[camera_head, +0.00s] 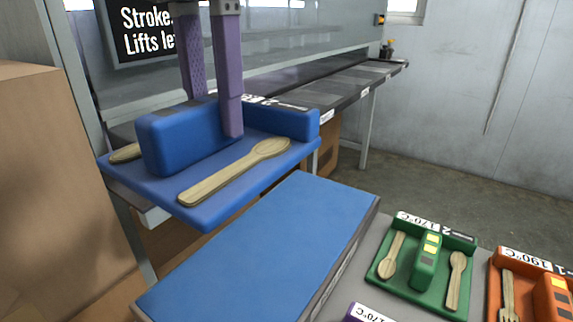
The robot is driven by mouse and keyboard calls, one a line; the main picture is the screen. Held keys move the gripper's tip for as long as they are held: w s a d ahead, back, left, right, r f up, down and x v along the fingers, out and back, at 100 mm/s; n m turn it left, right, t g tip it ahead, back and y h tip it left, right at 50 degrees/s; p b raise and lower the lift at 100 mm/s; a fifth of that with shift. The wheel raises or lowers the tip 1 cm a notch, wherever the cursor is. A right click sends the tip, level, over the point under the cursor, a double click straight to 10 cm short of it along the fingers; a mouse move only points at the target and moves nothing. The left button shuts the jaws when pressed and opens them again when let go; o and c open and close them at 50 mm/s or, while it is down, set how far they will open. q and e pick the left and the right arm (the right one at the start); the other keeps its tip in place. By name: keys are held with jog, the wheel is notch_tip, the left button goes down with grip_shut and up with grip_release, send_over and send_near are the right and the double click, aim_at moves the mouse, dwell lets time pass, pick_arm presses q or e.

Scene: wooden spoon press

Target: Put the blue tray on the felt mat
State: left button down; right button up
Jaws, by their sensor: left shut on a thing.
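The blue tray (205,205) hangs in the air at the left of the view, slightly tilted. It has a raised block (180,140) in its middle and a labelled rear wall. One wooden spoon (235,170) lies in front of the block; another (125,153) shows partly behind it. My left gripper (214,118), with purple fingers, is shut on the block, one finger in front and one behind. A flat blue rectangle that looks like the felt mat (265,250) lies below and right of the tray, bare. My right gripper is not in view.
A green tray (387,268) with wooden spoons and an orange tray (544,315) stand at lower right on a grey surface (340,305). Part of a purple tray (366,313) shows at the bottom edge. A cardboard box (50,190) is at left; a long bench (330,95) runs behind.

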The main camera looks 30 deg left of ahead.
pick_arm(q)
notch_tip(320, 180, down, 16)
jog(key=b, duration=0.3)
jog(key=shift+r+b, duration=0.15)
jog(key=shift+b, duration=0.2)
notch_tip(320, 180, down, 4)
jog(key=shift+r+b, duration=0.2)
jog(key=shift+b, duration=0.35)
jog(key=shift+f, duration=0.25)
jog(key=shift+f, duration=0.15)
jog(key=c, duration=0.5)
grip_release()
